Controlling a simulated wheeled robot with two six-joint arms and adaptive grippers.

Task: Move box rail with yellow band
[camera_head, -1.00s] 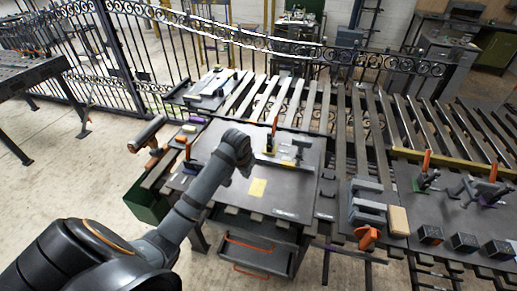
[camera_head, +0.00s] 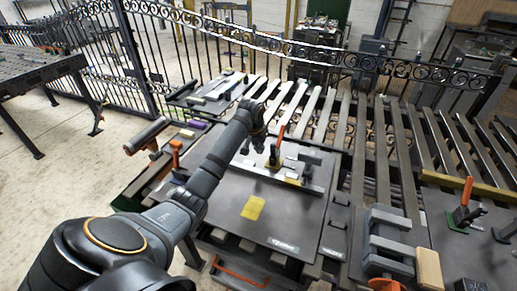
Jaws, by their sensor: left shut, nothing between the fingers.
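A long grey bar (camera_head: 262,172) lies across the dark tabletop (camera_head: 290,215), with a small yellow patch (camera_head: 293,181) near its right part. It looks like the box rail with the yellow band, though the band is small here. A clamp with an orange handle (camera_head: 278,140) stands at the bar. My left gripper (camera_head: 259,140) is above and behind the bar, beside the clamp's left side, apart from the bar as far as I can tell. It is shut and empty; its fingertips are hard to make out. My right gripper is not in view.
A flat yellow piece (camera_head: 252,207) lies on the near tabletop. A grey bracket-like block (camera_head: 388,240) and a tan block (camera_head: 428,270) are at the right. A long yellowish bar (camera_head: 470,187) lies on the right table. Slatted grey bars and a black scroll gate stand behind.

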